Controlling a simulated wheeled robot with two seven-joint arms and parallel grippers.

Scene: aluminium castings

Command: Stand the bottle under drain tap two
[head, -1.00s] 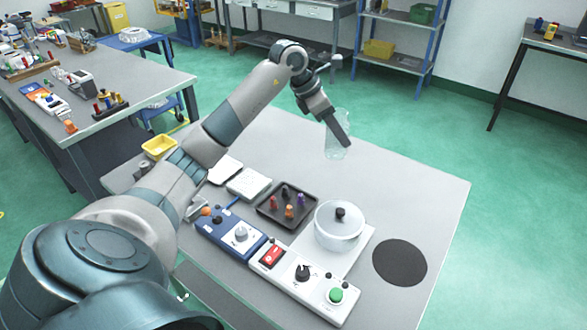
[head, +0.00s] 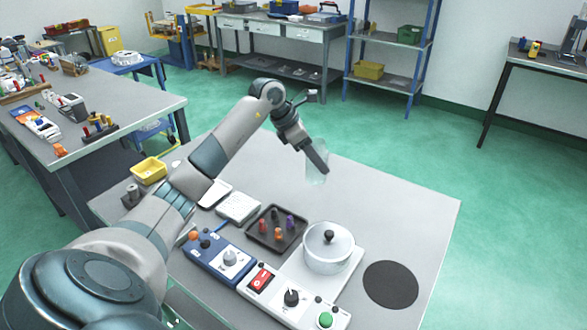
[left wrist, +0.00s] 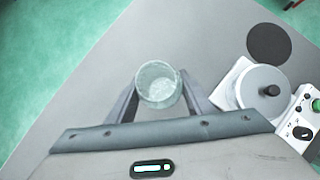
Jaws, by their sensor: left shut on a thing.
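A clear, see-through bottle (head: 315,172) is held at the far side of the grey table. My left gripper (head: 319,163) is shut on it. In the left wrist view the bottle (left wrist: 158,84) shows from above as a round rim between the two fingers of my left gripper (left wrist: 160,100). Whether its base touches the table cannot be told. No drain tap can be made out in these frames. My right gripper is not in view.
The table (head: 400,210) holds a white lidded pot (head: 328,255), a black disc (head: 390,285), a dark tray with pegs (head: 268,238), a blue control box (head: 207,262) and a white control panel (head: 275,300). A yellow bin (head: 149,169) stands at the left. The table's far right is clear.

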